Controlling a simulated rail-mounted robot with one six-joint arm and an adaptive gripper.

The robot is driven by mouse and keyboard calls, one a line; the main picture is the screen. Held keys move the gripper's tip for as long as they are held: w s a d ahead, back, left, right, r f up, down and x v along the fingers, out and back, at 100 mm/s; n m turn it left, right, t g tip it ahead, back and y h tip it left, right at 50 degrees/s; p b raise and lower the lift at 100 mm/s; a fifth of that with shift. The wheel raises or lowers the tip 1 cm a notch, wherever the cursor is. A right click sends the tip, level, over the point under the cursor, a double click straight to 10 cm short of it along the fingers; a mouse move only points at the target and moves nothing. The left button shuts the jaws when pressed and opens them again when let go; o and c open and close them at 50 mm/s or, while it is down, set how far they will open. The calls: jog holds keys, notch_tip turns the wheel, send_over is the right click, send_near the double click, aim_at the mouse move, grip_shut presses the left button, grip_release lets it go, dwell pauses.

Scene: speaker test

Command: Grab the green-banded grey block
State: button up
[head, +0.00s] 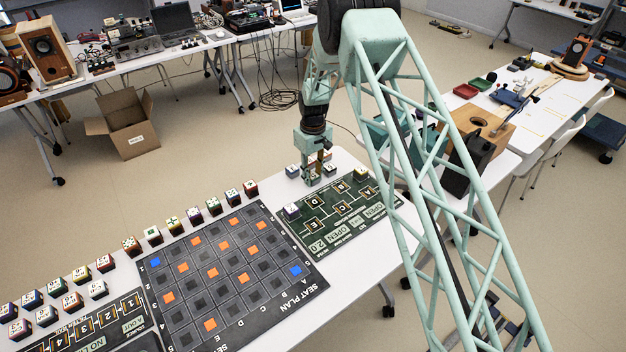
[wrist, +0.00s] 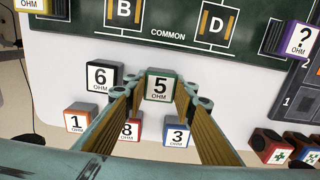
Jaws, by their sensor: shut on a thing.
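The green-banded block (wrist: 160,86) has a white top marked "5 OHM" and sits between my fingertips in the wrist view. My gripper (wrist: 161,92) is shut on it, one finger on each side. In the head view my gripper (head: 312,178) is low over the white table, just behind the green board; the fingers hide the held block there. Whether the block touches the table I cannot tell.
Close around stand blocks marked 6 (wrist: 101,77), 1 (wrist: 78,122), 8 (wrist: 128,130) and 3 (wrist: 177,133). The green circuit board (wrist: 170,33) lies just beyond. The dark seat-plan board (head: 285,309) and a row of blocks lie to the left.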

aim_at(313, 175)
jog(key=shift+r, duration=0.2)
jog(key=shift+r, duration=1.65)
jog(key=s, duration=0.5)
jog(key=s+d+r, duration=0.1)
jog(key=s, duration=1)
jog(key=shift+d+r, duration=0.2)
jog(key=shift+d, duration=0.2)
